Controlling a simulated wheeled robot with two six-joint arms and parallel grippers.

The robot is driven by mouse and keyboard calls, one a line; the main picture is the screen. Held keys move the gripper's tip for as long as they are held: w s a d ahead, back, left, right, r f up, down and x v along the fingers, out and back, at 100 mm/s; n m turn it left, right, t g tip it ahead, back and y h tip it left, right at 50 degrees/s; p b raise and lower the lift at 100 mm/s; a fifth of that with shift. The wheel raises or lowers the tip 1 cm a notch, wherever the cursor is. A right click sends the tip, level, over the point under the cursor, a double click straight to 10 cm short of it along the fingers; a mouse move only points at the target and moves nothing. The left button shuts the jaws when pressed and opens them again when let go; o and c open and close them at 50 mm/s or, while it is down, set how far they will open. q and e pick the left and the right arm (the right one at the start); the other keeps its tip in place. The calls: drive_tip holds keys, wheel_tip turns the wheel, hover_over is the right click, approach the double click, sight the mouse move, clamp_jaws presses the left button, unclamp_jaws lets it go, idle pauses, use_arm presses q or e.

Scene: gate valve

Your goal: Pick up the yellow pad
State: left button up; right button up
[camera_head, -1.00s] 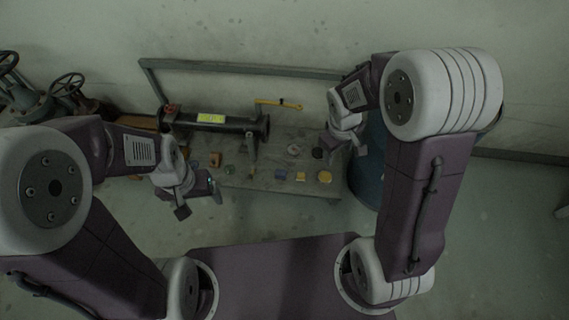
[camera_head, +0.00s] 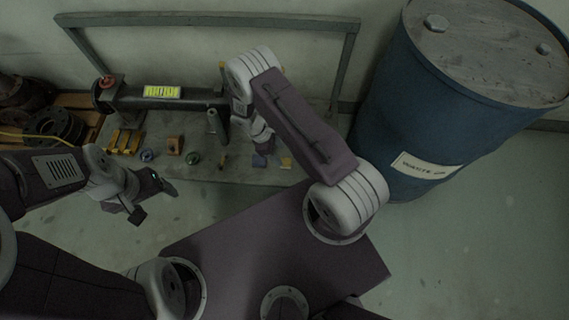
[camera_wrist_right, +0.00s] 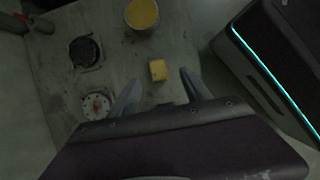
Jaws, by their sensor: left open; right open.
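A small square yellow pad (camera_wrist_right: 157,70) lies flat on the grey bench in the right wrist view. My right gripper (camera_wrist_right: 160,92) is open and empty above the bench. The pad appears between and just ahead of its fingertips, with no contact visible. In the head view my right arm hides most of that gripper. My left gripper (camera_head: 155,200) is open and empty, in front of the bench at left.
A round yellow disc (camera_wrist_right: 141,14), a black ring (camera_wrist_right: 86,52) and a pale holed disc (camera_wrist_right: 96,106) lie near the pad. A blue drum (camera_head: 430,110) stands close at right. A dark pipe (camera_head: 180,98) and a metal frame (camera_head: 210,20) stand at the back.

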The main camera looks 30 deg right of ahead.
sight(286, 161)
drive_tip(key=shift+b+x, duration=1.45)
drive_tip(key=shift+x, duration=0.55)
drive_tip(key=b+x, duration=0.3)
drive_tip(key=w+b+x, duration=0.1)
drive_tip(key=x, duration=0.1)
drive_tip(key=shift+a+f+b, duration=0.25)
drive_tip(key=shift+b, duration=0.15)
drive_tip(key=shift+r, duration=0.2)
clamp_jaws()
